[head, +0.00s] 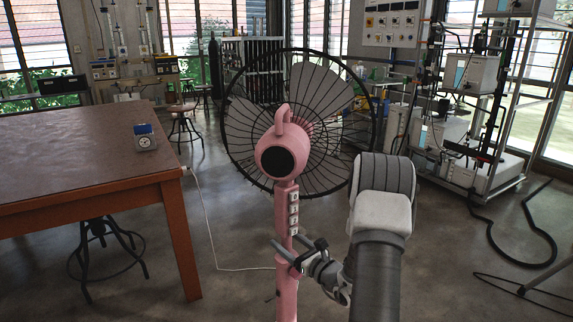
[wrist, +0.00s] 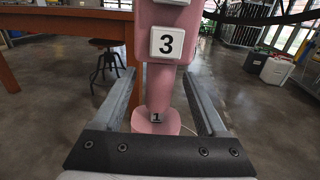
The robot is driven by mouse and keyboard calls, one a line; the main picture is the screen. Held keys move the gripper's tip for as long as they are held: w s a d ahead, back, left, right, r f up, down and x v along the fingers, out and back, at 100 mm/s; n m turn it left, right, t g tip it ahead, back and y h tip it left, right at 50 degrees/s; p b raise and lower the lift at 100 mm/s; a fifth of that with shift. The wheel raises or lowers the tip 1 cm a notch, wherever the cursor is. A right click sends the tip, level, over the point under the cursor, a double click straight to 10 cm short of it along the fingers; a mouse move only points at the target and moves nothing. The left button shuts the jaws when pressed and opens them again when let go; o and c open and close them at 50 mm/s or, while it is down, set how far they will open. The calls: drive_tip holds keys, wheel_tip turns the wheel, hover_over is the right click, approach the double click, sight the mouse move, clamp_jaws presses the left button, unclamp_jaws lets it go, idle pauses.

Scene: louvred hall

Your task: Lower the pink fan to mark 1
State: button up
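The pink fan (head: 287,150) stands upright with its black-ringed cage facing away from me. Its pink column carries a vertical row of white number keys (head: 294,210). In the wrist view the key marked 3 (wrist: 167,42) is close, on the column's wider upper part. The narrower pink pole (wrist: 160,88) runs down from it to a round pink part bearing a small tag marked 1 (wrist: 156,117). My gripper (wrist: 159,74) is open, with one finger on each side of the pole and gaps showing on both sides. In the head view my gripper (head: 289,255) is at the pole below the keys.
A brown-topped table (head: 80,150) stands at the left, with a small blue-and-grey device (head: 145,137) on it and a stool (head: 105,250) beneath. A white cable (head: 212,235) runs across the floor. Equipment racks (head: 480,110) and black hoses stand at the right.

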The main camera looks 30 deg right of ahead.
drive_tip(key=shift+s+d+r, duration=0.1)
drive_tip(key=shift+s+d, duration=0.1)
drive_tip(key=shift+s, duration=1.55)
drive_tip(key=shift+s+d, duration=0.2)
drive_tip(key=shift+s, duration=1.5)
drive_tip(key=s+d+p, duration=0.2)
drive_tip(key=s+p, duration=0.2)
drive_tip(key=s, duration=1.3)
drive_tip(key=shift+s, duration=0.15)
drive_tip(key=shift+o, duration=0.2)
